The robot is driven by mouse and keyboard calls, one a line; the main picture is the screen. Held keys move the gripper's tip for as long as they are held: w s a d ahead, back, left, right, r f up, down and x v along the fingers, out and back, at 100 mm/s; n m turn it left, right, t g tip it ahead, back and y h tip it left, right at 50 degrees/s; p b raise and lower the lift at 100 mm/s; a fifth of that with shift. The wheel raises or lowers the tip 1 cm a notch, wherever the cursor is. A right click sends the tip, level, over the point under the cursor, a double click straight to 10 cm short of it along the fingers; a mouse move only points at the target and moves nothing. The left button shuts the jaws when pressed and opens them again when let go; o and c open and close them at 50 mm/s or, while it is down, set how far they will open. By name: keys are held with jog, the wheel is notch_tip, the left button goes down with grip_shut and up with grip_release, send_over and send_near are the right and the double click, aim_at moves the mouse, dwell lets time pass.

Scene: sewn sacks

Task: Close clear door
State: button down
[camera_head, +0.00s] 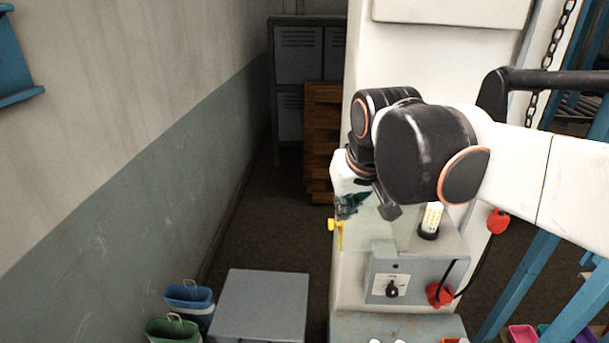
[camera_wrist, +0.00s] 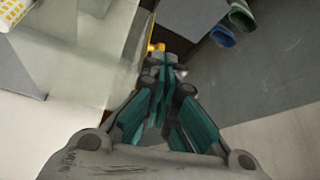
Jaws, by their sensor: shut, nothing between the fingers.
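The clear door (camera_head: 392,232) is a see-through pane at the left of the grey control box (camera_head: 420,262) in the head view, standing out from it. A yellow handle (camera_head: 338,230) is at its left edge. In the wrist view the pane (camera_wrist: 95,55) spreads across the left, with the yellow handle (camera_wrist: 156,47) just beyond my fingertips. My gripper (camera_head: 348,208) is shut and empty, close beside the handle. Its fingers show teal in the wrist view (camera_wrist: 165,68). I cannot tell whether they touch the pane or handle.
A lamp with yellow dots (camera_head: 432,218) stands on the grey box, behind the pane.

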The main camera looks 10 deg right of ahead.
jog(key=w+r+g, duration=0.1)
jog(key=w+r, duration=0.1)
jog(key=w, duration=0.8)
jog(key=p+x, duration=0.2)
jog(key=x, duration=0.8)
jog(key=s, duration=0.1)
jog(key=s+p, duration=0.1)
jog(key=s, duration=0.1)
jog(key=shift+s+d+f, duration=0.1)
jog(key=shift+s+f, duration=0.1)
jog(key=shift+s, duration=0.05)
jog(key=shift+s, duration=0.15)
jog(key=shift+d, duration=0.1)
